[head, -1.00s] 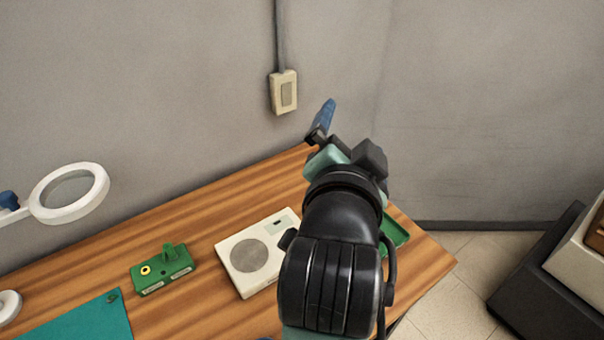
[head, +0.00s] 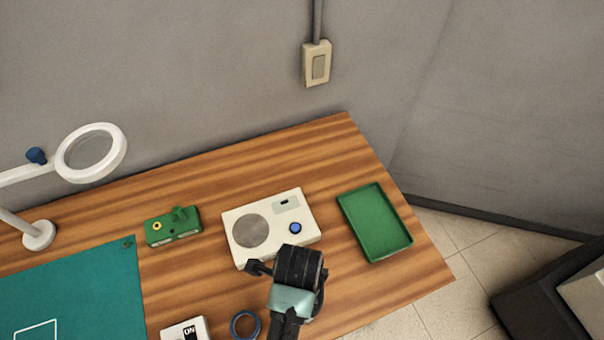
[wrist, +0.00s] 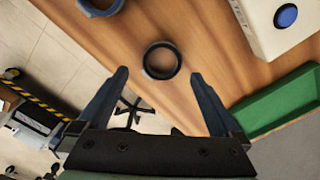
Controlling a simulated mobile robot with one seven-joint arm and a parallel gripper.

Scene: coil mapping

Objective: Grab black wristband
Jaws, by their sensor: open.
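The black wristband (wrist: 178,62) is a dark ring lying flat on the wooden table near its front edge in the wrist view. My gripper (wrist: 158,76) is open and empty, and its two blue-grey fingers stand apart to the left and right of the band in the picture. The band appears between and just past the fingertips; I cannot tell the height gap. In the head view my arm (head: 298,268) seems to hide this band. A second, dark bluish ring (head: 245,325) lies left of the arm; it also shows cut off in the wrist view (wrist: 100,11).
A white device (head: 270,210) with a blue button and a green tray (head: 400,243) lie on the table (head: 300,145) beyond the arm. A green box (head: 173,228), teal mat (head: 80,280), white DN box (head: 185,330) and magnifier lamp (head: 90,152) are to the left.

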